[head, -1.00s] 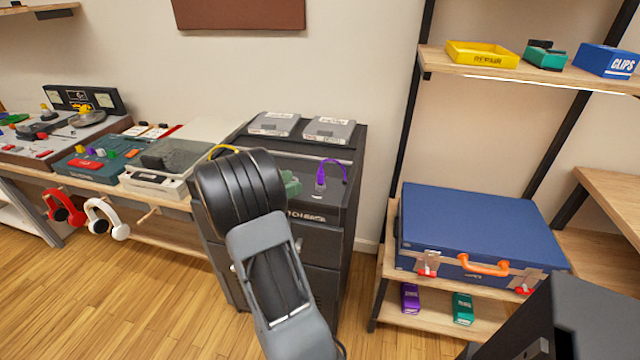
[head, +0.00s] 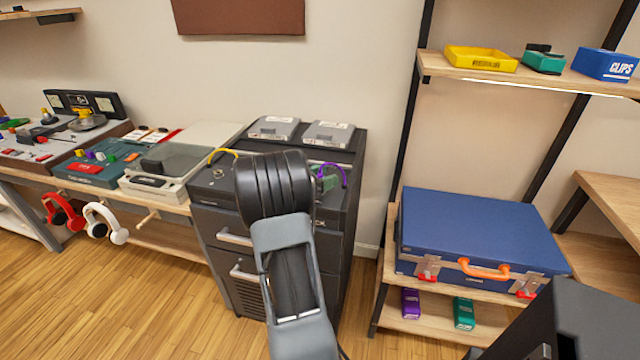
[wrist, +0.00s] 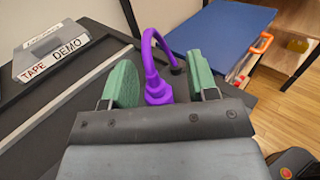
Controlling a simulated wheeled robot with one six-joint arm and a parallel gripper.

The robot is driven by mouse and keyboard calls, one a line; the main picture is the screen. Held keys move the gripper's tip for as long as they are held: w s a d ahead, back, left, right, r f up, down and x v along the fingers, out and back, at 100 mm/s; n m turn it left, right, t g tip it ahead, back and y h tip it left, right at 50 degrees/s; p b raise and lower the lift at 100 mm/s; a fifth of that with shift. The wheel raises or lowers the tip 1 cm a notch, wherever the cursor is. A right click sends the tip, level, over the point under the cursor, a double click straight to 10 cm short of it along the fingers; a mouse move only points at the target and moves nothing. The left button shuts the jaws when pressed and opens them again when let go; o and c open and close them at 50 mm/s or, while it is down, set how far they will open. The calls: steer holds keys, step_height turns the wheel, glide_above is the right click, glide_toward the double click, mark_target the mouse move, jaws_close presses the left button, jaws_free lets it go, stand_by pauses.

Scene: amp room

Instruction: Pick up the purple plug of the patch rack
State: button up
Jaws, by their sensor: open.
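The purple plug (wrist: 158,92) stands on the dark top of the patch rack (head: 350,180), with its purple cable arching up and over. In the wrist view it sits between the two green fingers of my gripper (wrist: 160,82), which is open. I see a gap on each side of the plug, wider on the right. In the head view only the purple cable loop (head: 333,168) shows beside a green finger. My arm hides the plug's body there. The plug's lower end is hidden by my gripper in the wrist view.
A yellow cable (head: 222,153) is on the rack's left. Two grey tape boxes (head: 328,134) lie at its back; one labelled TAPE DEMO (wrist: 55,52) shows in the wrist view. A blue case (head: 480,232) stands on the shelf to the right.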

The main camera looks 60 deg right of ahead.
steer(key=shift+d, duration=0.1)
jaws_close()
stand_by(0.5)
steer(key=shift+r, duration=0.5)
step_height(320, 180, up, 2)
steer(key=shift+r+p, duration=0.15)
steer(key=shift+p, duration=0.15)
steer(key=a+r+p, duration=0.1)
steer(key=a+r, duration=0.4)
steer(key=a, duration=0.2)
steer(key=s+a+r, duration=0.1)
steer(key=a+r, duration=0.3)
steer(key=a, duration=0.3)
steer(key=shift+r+p, duration=0.35)
